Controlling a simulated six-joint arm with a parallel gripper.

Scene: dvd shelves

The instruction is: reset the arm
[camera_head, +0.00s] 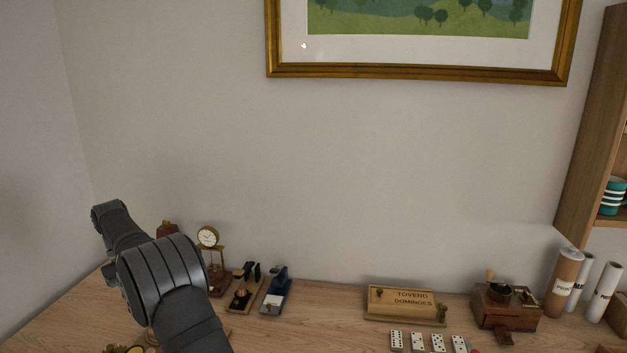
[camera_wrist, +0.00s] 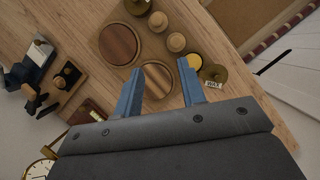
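My arm (camera_head: 165,275) reaches in from the bottom left of the head view, over the left end of the wooden table. Its gripper end is hidden there behind the arm's own links. I cannot tell the exact height of the fingers above these things.
A shelf (camera_head: 592,130) rises at right. Bare table lies between tools and box.

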